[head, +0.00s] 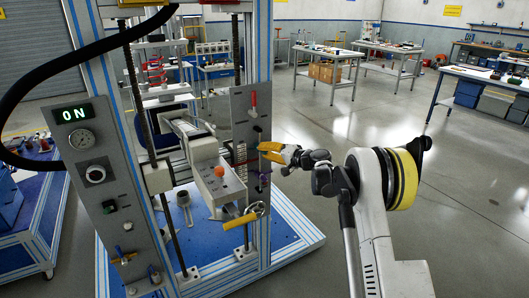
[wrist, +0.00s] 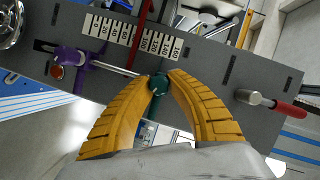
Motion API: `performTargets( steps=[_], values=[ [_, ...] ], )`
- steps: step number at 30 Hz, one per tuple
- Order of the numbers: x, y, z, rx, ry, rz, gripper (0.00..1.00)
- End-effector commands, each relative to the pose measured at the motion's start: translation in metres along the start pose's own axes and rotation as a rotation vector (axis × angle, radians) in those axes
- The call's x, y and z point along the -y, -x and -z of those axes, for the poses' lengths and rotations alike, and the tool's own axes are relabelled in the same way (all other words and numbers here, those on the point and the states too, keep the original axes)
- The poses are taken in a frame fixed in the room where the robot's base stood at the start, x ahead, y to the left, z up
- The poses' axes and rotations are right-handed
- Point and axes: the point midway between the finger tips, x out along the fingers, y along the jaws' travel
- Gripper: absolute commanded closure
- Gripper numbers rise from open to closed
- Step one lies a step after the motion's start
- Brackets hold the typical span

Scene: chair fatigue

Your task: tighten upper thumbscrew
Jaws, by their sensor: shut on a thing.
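The upper thumbscrew shows in the wrist view as a small dark teal knob (wrist: 158,83) on a grey upright panel (wrist: 215,72). My gripper (wrist: 161,80) has its two yellow fingers closed around this knob, which is partly hidden between the fingertips. A thin metal rod runs from the knob toward a purple fitting (wrist: 72,58), which sits lower on the panel. In the head view my gripper (head: 264,151) reaches in from the right and touches the front of the panel (head: 240,108). The knob is hard to make out there.
A red-handled lever (head: 253,100) stands above my gripper; it also shows in the wrist view (wrist: 285,108). A printed scale (wrist: 130,36) lies beside the rod.

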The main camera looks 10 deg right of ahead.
Motion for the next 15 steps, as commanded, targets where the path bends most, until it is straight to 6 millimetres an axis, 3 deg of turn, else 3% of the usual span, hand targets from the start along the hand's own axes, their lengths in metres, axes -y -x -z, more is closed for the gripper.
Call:
performTargets(
  steps=[15],
  values=[
    [0.0011,-0.0014,-0.0024,0.005,-0.034,0.016,1.0]
  ],
)
